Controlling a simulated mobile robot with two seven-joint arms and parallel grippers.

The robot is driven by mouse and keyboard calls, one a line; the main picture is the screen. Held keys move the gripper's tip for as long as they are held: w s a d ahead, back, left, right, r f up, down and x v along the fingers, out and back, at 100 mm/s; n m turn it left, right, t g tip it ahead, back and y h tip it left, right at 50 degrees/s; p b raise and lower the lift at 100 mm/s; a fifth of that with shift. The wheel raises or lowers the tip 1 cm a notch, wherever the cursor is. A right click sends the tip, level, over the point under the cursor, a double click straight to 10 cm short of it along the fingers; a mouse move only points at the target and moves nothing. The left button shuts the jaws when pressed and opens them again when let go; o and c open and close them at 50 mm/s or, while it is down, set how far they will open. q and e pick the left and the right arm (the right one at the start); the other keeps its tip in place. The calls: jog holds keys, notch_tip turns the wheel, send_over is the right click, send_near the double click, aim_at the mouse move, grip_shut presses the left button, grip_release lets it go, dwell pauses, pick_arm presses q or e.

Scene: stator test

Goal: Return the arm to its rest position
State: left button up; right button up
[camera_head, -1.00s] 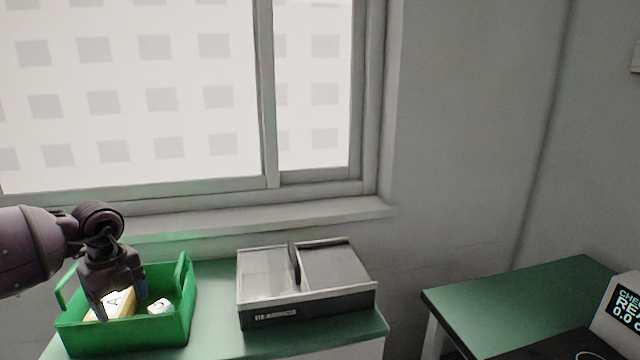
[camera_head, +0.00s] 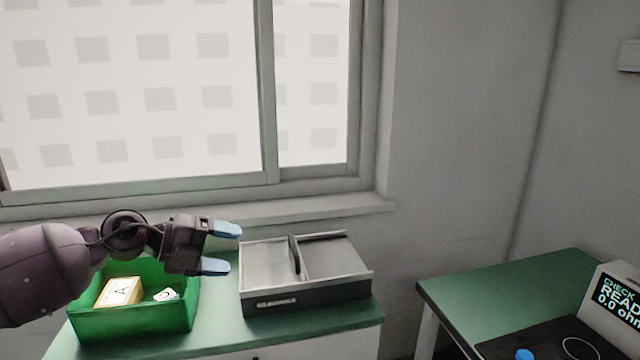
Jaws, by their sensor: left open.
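My left arm comes in from the left edge. Its gripper (camera_head: 222,248) is open and empty, with two blue-tipped fingers apart and pointing right. It is in front of the back right part of the green bin (camera_head: 135,325), and its fingertips end just left of the grey tray in the picture. The right gripper does not show.
The green bin holds a yellowish block marked A (camera_head: 120,291) and a small white piece (camera_head: 166,295). A grey two-compartment tray (camera_head: 310,293) stands on the green-topped cabinet (camera_head: 225,338). At right, another green table (camera_head: 500,290) bears a meter (camera_head: 615,300) with a lit display.

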pick_arm(q)
jog(key=s+a+f+n+t+y, duration=0.2)
jog(key=s+f+n+t+y, duration=0.3)
jog(key=f+n, duration=0.5)
jog(key=s+a+f+n+t+y, duration=0.15)
jog(key=s+f+n+t, duration=0.4)
jog(key=n, duration=0.65)
jog(key=s+a+f+n+g+y, duration=0.2)
jog(key=s+a+f+n+y, duration=0.1)
jog(key=s+f, duration=0.7)
jog(key=s+a+f+n+g+y, duration=0.2)
jog(key=s+f+n, duration=0.4)
jog(key=s+f, duration=0.4)
jog(key=s+a+y, duration=0.1)
jog(key=s, duration=0.2)
jog(key=shift+s+a+f+g, duration=0.15)
jog(key=shift+s+f+g, duration=0.05)
jog(key=shift+f+g, duration=0.15)
